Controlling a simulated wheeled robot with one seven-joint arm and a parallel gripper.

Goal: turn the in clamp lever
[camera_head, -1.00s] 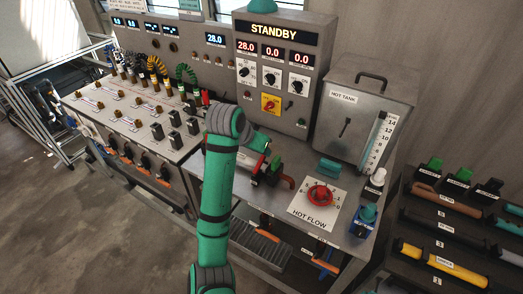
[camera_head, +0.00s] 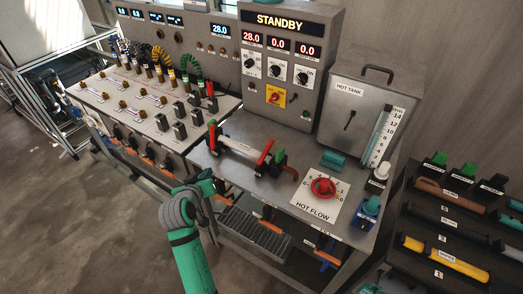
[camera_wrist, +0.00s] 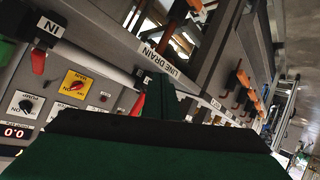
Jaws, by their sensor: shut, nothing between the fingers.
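A clamp rig with a pale bar lies on the bench, with a red lever at each end in the head view. The in clamp lever (camera_head: 265,150) is the right one, upright and tilted, next to a green part. In the wrist view it is the red lever (camera_wrist: 38,61) under the IN label (camera_wrist: 47,27). The other red lever (camera_head: 212,134) is at the left end, and also shows in the wrist view (camera_wrist: 138,105). My gripper (camera_wrist: 163,98) is shut and empty, apart from the in lever. In the head view my wrist is by the bench's front edge; the fingertips are unclear.
The HOT FLOW knob (camera_head: 323,187) and blue valve (camera_head: 368,208) are on the bench's right. The hot tank (camera_head: 365,115) and STANDBY control box (camera_head: 285,65) stand behind. Orange-handled valves (camera_wrist: 240,78) hang along the bench front. The floor left of my arm is clear.

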